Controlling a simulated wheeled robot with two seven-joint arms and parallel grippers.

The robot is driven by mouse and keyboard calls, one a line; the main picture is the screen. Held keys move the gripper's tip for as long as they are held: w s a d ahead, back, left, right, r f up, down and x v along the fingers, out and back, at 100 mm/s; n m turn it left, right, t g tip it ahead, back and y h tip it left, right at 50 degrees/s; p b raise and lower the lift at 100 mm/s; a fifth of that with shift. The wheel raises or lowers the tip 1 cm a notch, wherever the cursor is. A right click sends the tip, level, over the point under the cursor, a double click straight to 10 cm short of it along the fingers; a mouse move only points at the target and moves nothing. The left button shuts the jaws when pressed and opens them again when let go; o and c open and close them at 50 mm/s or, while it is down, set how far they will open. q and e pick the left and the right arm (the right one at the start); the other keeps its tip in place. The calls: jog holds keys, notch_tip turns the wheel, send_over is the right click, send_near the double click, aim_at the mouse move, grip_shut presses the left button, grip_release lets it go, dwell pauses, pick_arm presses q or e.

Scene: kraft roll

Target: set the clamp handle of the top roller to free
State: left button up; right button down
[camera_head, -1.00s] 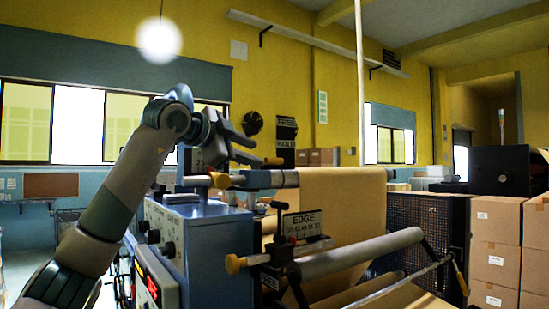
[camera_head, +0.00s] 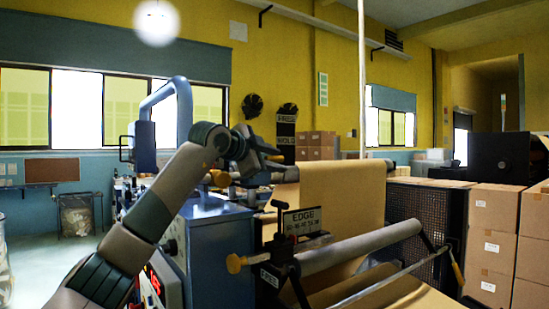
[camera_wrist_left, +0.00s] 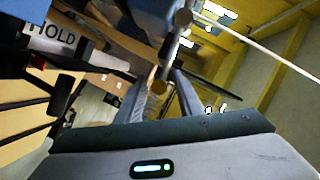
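The top roller (camera_head: 286,174) lies across the blue machine with brown kraft paper hanging from it. An orange-yellow knob (camera_head: 220,178) sits at its left end, and a small orange tip (camera_head: 276,158) shows beside my left gripper (camera_head: 264,150). In the left wrist view, my left gripper (camera_wrist_left: 160,82) has its fingers apart, with a tan round knob (camera_wrist_left: 158,87) on a rod showing between them. I cannot tell whether the fingers touch it. A HOLD label (camera_wrist_left: 52,38) is at the upper left there. My right gripper is out of view.
A lower roller (camera_head: 360,247) with an EDGE sign (camera_head: 301,221), a black lever and a yellow knob (camera_head: 236,264) is in front. Stacked cartons (camera_head: 491,245) and a black mesh guard (camera_head: 415,215) stand at right. Open floor is at left.

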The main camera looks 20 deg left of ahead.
pick_arm(q)
jog(key=shift+c, duration=0.3)
grip_shut()
